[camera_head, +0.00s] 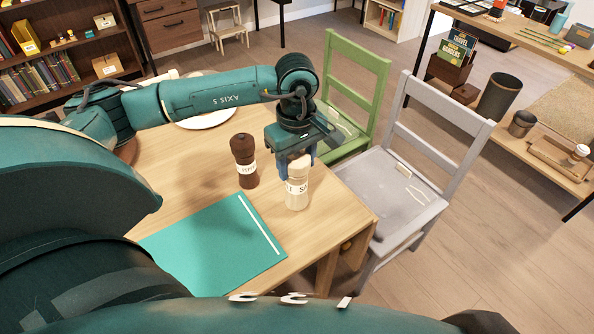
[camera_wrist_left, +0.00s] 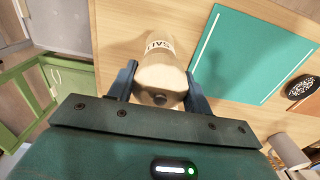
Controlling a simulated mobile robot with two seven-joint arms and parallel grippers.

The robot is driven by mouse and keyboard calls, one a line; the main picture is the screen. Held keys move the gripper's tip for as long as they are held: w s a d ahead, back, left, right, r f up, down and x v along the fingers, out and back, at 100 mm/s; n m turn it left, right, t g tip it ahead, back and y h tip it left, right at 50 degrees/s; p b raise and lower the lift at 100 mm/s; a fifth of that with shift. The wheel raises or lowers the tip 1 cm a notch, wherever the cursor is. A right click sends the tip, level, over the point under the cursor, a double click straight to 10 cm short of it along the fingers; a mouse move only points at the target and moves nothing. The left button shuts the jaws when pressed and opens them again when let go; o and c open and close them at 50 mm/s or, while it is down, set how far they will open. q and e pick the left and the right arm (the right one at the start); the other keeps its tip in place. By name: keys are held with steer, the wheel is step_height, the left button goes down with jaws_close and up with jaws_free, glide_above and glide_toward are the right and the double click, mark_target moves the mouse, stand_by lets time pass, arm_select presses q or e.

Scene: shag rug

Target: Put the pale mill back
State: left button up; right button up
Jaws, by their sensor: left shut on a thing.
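The pale mill (camera_head: 297,190) is a cream-coloured cylinder with a white "SALT" label, upright near the right edge of the wooden table (camera_head: 190,160). My left gripper (camera_head: 294,163) points down from above and is shut on its upper part. In the left wrist view the pale mill (camera_wrist_left: 160,75) sits between the two blue fingers (camera_wrist_left: 158,88). I cannot tell whether its base touches the table. A dark brown pepper mill (camera_head: 245,160) with a white label stands upright to its left, apart from it. My right gripper is not in view.
A teal mat (camera_head: 215,245) with a white stripe lies on the table, left of and nearer than the pale mill. A white plate (camera_head: 208,119) is partly behind my left arm. A green chair (camera_head: 355,85) and a grey chair (camera_head: 405,190) stand close to the table's edge.

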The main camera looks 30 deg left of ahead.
arm_select(q)
step_height(320, 180, down, 3)
steer(key=shift+r, duration=0.2)
steer(key=shift+f, duration=0.35)
steer(key=o, duration=1)
steer(key=shift+f, duration=0.1)
steer(key=o, duration=0.5)
steer(key=shift+r, duration=0.35)
step_height(320, 180, up, 10)
steer(key=shift+r+b, duration=0.25)
steer(key=shift+b, duration=0.25)
steer(key=shift+r, duration=0.65)
